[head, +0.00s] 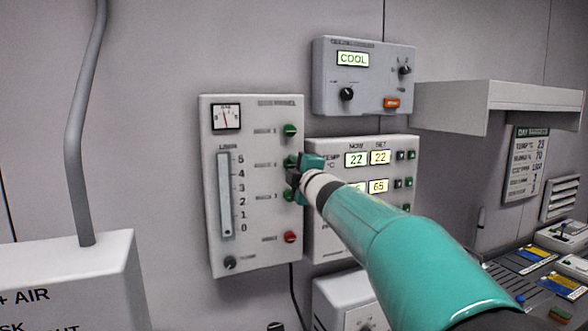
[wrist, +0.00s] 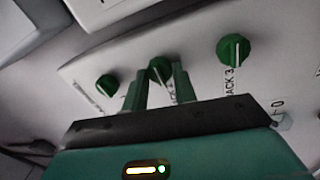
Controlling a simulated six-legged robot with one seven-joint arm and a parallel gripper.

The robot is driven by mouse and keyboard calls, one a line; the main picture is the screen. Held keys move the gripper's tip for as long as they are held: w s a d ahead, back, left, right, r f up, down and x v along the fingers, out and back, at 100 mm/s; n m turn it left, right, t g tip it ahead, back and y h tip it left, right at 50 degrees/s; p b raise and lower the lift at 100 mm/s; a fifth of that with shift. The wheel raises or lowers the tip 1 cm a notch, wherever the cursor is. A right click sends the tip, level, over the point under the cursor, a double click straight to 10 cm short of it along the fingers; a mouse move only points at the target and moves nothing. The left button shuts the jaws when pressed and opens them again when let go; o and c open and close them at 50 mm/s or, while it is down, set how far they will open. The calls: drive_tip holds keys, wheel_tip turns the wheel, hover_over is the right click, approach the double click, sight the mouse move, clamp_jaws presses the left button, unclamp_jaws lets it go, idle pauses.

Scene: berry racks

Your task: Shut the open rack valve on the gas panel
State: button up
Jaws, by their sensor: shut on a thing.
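The gas panel (head: 262,255) is a pale upright box on the wall, with a round-needle gauge, a flow tube and a column of valve knobs. Green knobs (head: 290,131) sit above a red one (head: 290,237). My gripper (head: 293,172) is at the second green knob from the top. In the wrist view my gripper (wrist: 158,88) has its two green fingers either side of the middle knob (wrist: 160,68), shut on it. The knob's pointer line looks tilted. The knob marked RACK 3 (wrist: 233,50) is to its right; another green knob (wrist: 107,85) is to its left.
A control box reading COOL (head: 363,85) and a display box with set values (head: 400,152) are close right of the panel. A shelf (head: 500,98) juts out farther right. A grey pipe (head: 77,140) and white box (head: 70,275) stand at left.

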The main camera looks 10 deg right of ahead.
drive_tip(key=o, duration=1)
drive_tip(key=shift+c, duration=0.2)
drive_tip(key=v, duration=1.4)
drive_tip(key=shift+d, duration=0.1)
